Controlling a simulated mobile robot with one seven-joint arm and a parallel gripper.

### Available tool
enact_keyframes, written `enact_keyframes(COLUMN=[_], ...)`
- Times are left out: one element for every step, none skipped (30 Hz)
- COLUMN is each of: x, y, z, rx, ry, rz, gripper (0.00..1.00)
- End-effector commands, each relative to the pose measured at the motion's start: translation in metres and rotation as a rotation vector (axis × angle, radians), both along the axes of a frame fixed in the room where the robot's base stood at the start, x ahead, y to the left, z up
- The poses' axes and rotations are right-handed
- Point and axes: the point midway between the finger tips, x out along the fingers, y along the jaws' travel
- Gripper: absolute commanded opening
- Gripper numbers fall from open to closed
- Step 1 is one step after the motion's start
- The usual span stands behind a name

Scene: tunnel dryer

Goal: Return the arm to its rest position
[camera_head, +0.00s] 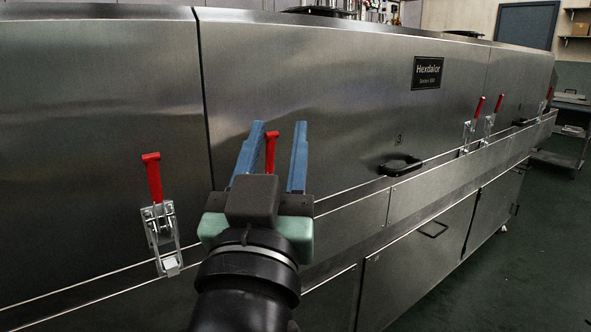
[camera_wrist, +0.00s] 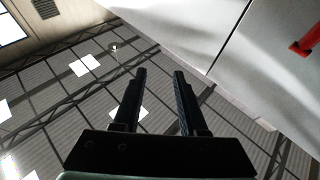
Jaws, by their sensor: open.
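My gripper (camera_head: 272,158) is in the middle of the head view, in front of the steel dryer (camera_head: 320,80). Its two blue fingers point up and are apart, with nothing held between them. A red latch handle (camera_head: 271,150) shows between the fingers; the lower part of that latch is hidden behind my gripper. I cannot tell how far the handle is from the fingers. In the wrist view my gripper (camera_wrist: 158,75) is open and empty, with the ceiling behind it, and a red handle (camera_wrist: 307,40) shows at the right edge.
Another red-handled latch (camera_head: 152,180) stands upright at the left. More red latches (camera_head: 478,108) line the dryer to the right. A black handle (camera_head: 400,164) juts from the panel. A ledge (camera_head: 430,178) runs along the dryer. The floor (camera_head: 530,250) at the right is clear.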

Motion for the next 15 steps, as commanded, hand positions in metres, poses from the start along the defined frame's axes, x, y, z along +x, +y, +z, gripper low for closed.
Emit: enact_keyframes(x=[-0.021, -0.033, -0.052, -0.066, -0.082, -0.104, -0.114, -0.107, -0.106, -0.105, -0.105, -0.105, -0.105, -0.104, -0.104], y=[-0.007, -0.011, -0.014, -0.016, -0.019, -0.021, -0.022, -0.020, -0.019, -0.019, -0.019, -0.019, -0.019, -0.019, -0.019], z=[0.041, 0.060, 0.084, 0.102, 0.119, 0.140, 0.156, 0.170, 0.182, 0.191, 0.201, 0.213, 0.222, 0.231, 0.243], rx=[0.006, 0.006, 0.005, 0.001, -0.002, -0.008, -0.012, -0.011, -0.010, -0.009, -0.009, -0.009, -0.009, -0.008, -0.008], ry=[-0.092, -0.145, -0.217, -0.270, -0.325, -0.398, -0.432, -0.410, -0.405, -0.404, -0.403, -0.402, -0.402, -0.401, -0.400], rz=[0.020, 0.033, 0.052, 0.063, 0.075, 0.090, 0.099, 0.100, 0.099, 0.100, 0.101, 0.101, 0.101, 0.101, 0.101], gripper=[0.42, 0.42, 0.42, 0.42, 0.42, 0.42, 0.42, 0.42, 0.42, 0.42, 0.42, 0.42, 0.42, 0.42, 0.42])
